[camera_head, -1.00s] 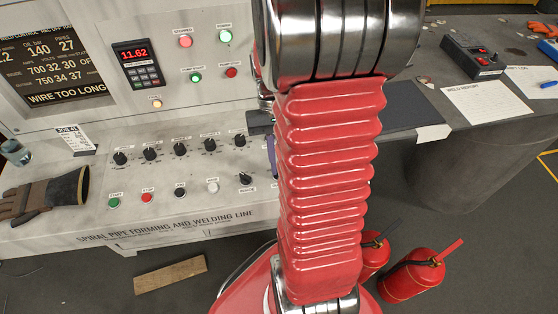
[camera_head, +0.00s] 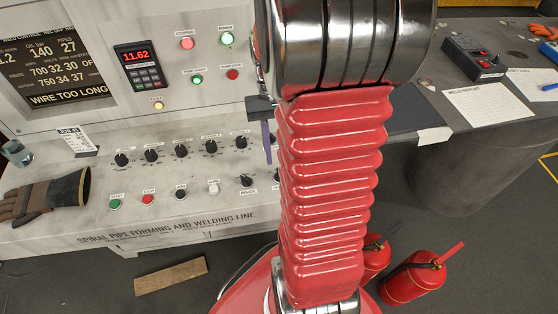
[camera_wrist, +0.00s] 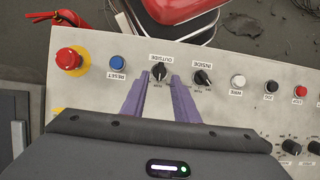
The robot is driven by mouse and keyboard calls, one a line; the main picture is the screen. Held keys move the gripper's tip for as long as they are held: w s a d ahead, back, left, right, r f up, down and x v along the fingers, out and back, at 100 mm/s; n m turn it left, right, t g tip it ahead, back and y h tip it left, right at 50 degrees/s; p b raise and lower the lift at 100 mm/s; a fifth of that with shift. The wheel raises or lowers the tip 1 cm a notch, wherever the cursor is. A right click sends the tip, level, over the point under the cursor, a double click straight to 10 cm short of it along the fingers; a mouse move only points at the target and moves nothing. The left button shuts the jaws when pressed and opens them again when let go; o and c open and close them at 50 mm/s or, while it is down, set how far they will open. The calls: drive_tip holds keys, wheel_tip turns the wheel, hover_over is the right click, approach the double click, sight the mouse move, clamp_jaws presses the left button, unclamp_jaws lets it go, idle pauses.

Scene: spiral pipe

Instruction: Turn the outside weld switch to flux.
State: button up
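The OUTSIDE switch (camera_wrist: 159,71) is a black rotary knob on the pale panel, seen upside down in the wrist view. Its position labels are too small to read surely. My gripper (camera_wrist: 159,78) has two purple fingers, apart and empty, their tips on either side of the knob's near part. I cannot tell whether they touch it or how high they are. In the head view one purple finger (camera_head: 267,142) points down above the panel, beside my red arm, which hides most of that panel corner.
The similar INSIDE knob (camera_wrist: 202,77) is just right of the fingers. A blue RESET button (camera_wrist: 117,62) and red emergency stop (camera_wrist: 69,58) are to the left. A white WIRE button (camera_wrist: 238,82) is further right. A glove (camera_head: 45,195) lies on the panel's left end.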

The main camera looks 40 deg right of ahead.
drive_tip(key=v, duration=0.9)
drive_tip(key=shift+r, duration=0.25)
drive_tip(key=shift+w+d, duration=0.1)
drive_tip(key=s+a+r+n+t+h, duration=0.1)
drive_tip(key=a+r+n+t, duration=0.1)
drive_tip(key=a, duration=0.9)
drive_tip(key=s+a+r+n+t+h, duration=0.1)
drive_tip(key=s+a+n+t, duration=0.1)
drive_tip(key=a+n+t, duration=0.2)
drive_tip(key=a+t, duration=0.3)
drive_tip(key=a, duration=0.4)
drive_tip(key=shift+r+n+h, duration=0.3)
drive_tip(key=shift+r+n, duration=0.1)
drive_tip(key=shift+s+a, duration=0.1)
idle(0.8)
